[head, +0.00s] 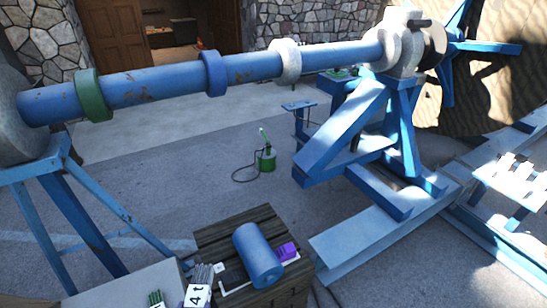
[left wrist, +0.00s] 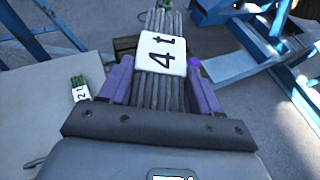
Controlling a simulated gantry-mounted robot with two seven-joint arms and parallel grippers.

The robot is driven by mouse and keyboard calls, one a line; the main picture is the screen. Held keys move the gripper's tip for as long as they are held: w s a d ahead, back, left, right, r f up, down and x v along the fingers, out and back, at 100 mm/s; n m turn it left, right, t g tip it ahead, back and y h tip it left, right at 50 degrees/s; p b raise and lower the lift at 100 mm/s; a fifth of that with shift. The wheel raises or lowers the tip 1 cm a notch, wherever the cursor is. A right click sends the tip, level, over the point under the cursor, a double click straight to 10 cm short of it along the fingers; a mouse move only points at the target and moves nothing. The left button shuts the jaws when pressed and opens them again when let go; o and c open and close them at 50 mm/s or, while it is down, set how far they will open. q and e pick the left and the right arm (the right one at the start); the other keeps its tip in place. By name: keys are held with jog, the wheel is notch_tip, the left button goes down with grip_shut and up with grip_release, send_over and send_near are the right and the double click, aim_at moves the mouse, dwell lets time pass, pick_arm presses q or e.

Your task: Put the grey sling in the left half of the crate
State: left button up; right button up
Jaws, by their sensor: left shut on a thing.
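The grey sling (head: 200,285) is a bundle of grey strands with a white "4 t" tag. It also shows in the left wrist view (left wrist: 160,90), between the purple fingers of my left gripper (left wrist: 158,72), which is shut on it. In the head view the sling is at the bottom edge, by the front left corner of the wooden crate (head: 222,237). I cannot tell whether it touches the crate. A dark bit of the crate shows in the left wrist view (left wrist: 125,43); the rest is hidden there. My right gripper is not in view.
A blue cylinder (head: 258,255) shows over the crate's middle, with a purple thing (head: 287,250) to its right. A green sling (left wrist: 79,88) tagged "2 t" lies on a grey surface (left wrist: 35,110) left of my gripper. A blue steel frame (head: 350,245) stands right of the crate.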

pick_arm(q)
jog(key=shift+s+a+r+p, duration=0.1)
jog(key=shift+s+r+p, duration=0.1)
jog(key=shift+r+p, duration=0.55)
jog(key=shift+s+r+p, duration=0.15)
jog(key=shift+r+p, duration=0.4)
jog(key=shift+r, duration=0.45)
jog(key=shift+s+a+r+p, duration=0.1)
jog(key=shift+s+r+p, duration=0.1)
jog(key=shift+r+p, duration=0.55)
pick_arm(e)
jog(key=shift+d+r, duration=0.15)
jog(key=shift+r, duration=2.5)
pick_arm(q)
jog(key=shift+d, duration=0.1)
